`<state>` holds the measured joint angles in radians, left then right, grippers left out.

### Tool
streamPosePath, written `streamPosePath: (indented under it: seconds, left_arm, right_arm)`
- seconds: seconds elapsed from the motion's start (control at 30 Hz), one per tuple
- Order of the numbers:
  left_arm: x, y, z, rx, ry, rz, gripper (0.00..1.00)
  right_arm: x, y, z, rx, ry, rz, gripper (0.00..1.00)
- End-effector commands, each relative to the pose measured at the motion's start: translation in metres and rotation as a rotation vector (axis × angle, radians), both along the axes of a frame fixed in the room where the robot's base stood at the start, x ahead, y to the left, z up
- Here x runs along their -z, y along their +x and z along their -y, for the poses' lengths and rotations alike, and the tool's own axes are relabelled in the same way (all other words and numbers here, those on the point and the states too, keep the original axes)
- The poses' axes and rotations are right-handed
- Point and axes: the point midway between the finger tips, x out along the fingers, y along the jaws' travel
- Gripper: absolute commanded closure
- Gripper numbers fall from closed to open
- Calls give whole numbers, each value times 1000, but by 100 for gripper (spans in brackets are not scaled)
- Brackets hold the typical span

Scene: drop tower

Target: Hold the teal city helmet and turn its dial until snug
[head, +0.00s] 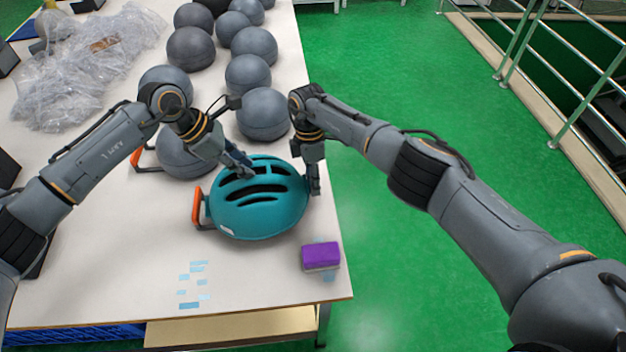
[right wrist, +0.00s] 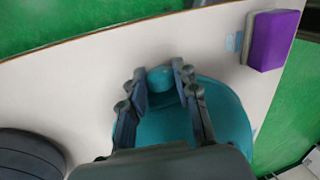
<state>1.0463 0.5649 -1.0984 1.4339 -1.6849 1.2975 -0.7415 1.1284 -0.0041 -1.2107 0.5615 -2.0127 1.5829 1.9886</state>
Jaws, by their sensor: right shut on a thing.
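The teal helmet (head: 262,215) sits on the white table near its right edge, dark vents on top and an orange part (head: 197,207) at its left side. It also shows in the right wrist view (right wrist: 232,115). My left gripper (head: 245,170) is at the helmet's upper left, by the vents; its finger gap is unclear. My right gripper (head: 315,185) is at the helmet's right side. In the right wrist view, its fingers are closed on a small round teal dial (right wrist: 160,78) at the helmet's edge. The head view does not show the dial.
A purple block (head: 320,254) lies near the table's front right corner. Light blue tape pieces (head: 193,283) lie at the front. Grey domes (head: 248,75) fill the back, and clear plastic wrap (head: 80,80) lies back left. Railings (head: 540,75) stand beyond the green floor.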

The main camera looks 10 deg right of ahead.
Motion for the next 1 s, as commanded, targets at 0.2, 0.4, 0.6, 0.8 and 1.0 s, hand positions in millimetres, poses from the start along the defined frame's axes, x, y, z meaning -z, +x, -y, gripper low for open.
streamPosePath:
  seconds: [0.2, 0.4, 0.6, 0.8, 1.0]
  left_arm:
    - [9, -3, -3, -1, 13, -12, 79]
    - [9, -3, -3, 0, 13, -13, 79]
    - [9, -3, -3, 0, 13, -13, 79]
    - [9, -3, -3, 0, 13, -13, 79]
    - [9, -3, -2, 0, 13, -13, 79]
  right_arm:
    - [3, -2, 0, -2, 0, -5, 46]
    - [1, -1, 0, -1, 0, -3, 46]
    - [-15, 4, -1, -2, 2, 2, 46]
    - [-57, 12, -2, -2, 2, 3, 46]
    - [-95, 19, -2, -1, 0, 2, 46]
